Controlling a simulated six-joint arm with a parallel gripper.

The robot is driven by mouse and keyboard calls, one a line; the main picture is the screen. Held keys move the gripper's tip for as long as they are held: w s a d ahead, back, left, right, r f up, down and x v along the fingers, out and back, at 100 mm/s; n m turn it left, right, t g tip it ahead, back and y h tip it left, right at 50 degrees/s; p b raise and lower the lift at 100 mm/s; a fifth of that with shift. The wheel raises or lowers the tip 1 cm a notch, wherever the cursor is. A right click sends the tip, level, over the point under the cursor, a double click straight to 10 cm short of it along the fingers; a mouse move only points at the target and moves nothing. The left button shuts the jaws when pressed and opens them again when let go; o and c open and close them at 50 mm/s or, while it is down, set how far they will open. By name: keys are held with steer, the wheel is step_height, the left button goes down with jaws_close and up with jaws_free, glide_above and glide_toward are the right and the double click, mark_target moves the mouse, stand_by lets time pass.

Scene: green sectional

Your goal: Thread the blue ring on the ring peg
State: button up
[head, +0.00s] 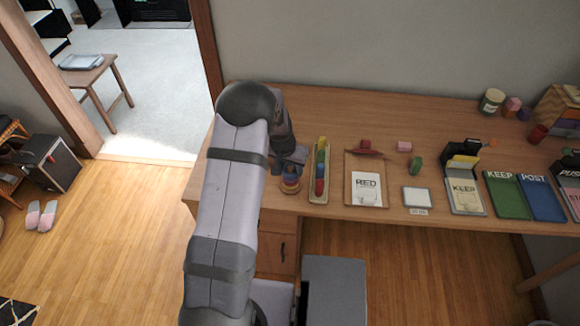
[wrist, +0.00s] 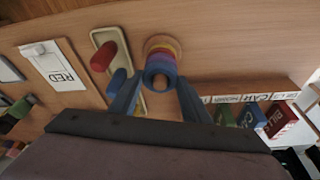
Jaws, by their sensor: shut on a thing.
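The blue ring (wrist: 152,67) is between the fingers of my gripper (wrist: 161,80), which is shut on it. In the wrist view it lines up with the ring peg's stack of rings (wrist: 160,43), where orange, yellow and pinkish-purple bands show behind it. I cannot tell whether the blue ring is around the peg or only above it; the peg itself is mostly hidden. In the head view the stack (head: 290,184) stands near the desk's front edge, just below my gripper (head: 292,164), which my arm partly covers.
A tray of coloured pieces (head: 312,196) stands close to the right of the ring stack. The desk behind the stack is mostly clear.

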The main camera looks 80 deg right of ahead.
steer(key=o, duration=1.1)
steer(key=b+v, duration=0.2)
steer(key=v, duration=0.5)
steer(key=shift+a+r, duration=0.15)
stand_by(0.4)
